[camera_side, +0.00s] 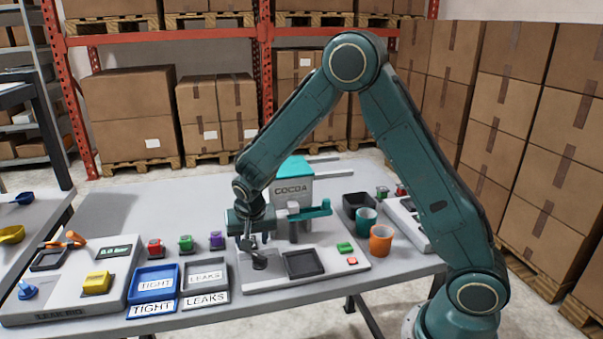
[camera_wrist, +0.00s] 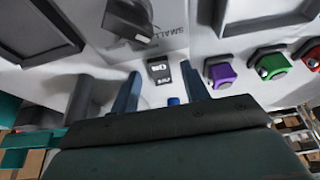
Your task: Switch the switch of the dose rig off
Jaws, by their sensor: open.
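The dose rig (camera_side: 327,262) is a pale base with a teal-topped COCOA hopper (camera_side: 293,188). In the wrist view its small black switch (camera_wrist: 159,71) carries white lettering and lies on the pale panel, between my fingertips in the picture. Which way it is set is too small to tell. My gripper (camera_side: 254,244) is over the left part of the rig. In the wrist view my gripper (camera_wrist: 162,69) has its two blue fingers apart with nothing held. I cannot tell if a finger touches the panel. The switch cannot be made out in the side view.
A dark knob (camera_wrist: 128,20) marked SMALL stands close to the switch. A dark square tray (camera_side: 304,263) lies on the rig. Purple (camera_side: 217,240), green (camera_side: 185,243) and red (camera_side: 155,248) blocks stand left of it. Teal (camera_side: 365,217) and orange (camera_side: 381,239) cups stand right.

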